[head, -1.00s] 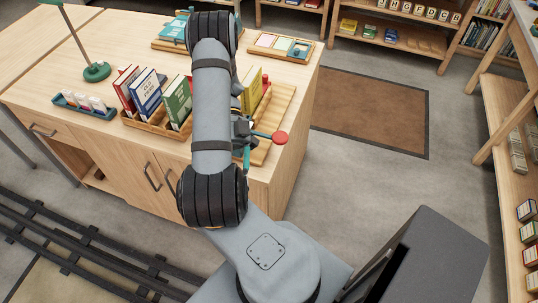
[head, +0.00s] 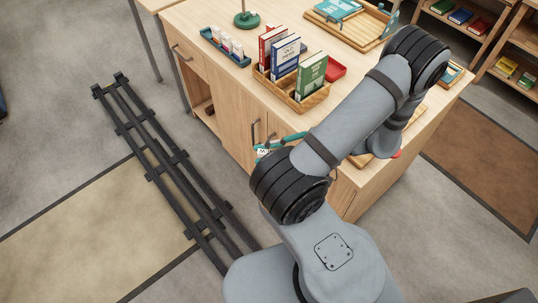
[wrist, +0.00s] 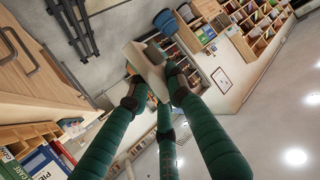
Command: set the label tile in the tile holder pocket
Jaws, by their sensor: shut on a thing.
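My gripper (wrist: 155,88) has dark green fingers closed around a pale, flat piece, which looks like the label tile (wrist: 143,63). In the head view my gripper (head: 268,149) is off the front side of the desk, near a cabinet handle, with a small white patch at its fingertips. I cannot tell for certain which thing is the tile holder. A low wooden tray (head: 453,76) with a blue piece shows partly at the desk's right end, behind my arm. Its pocket is hidden.
A wooden board with teal books (head: 338,10) lies farther back. Floor rails (head: 160,150) run at left.

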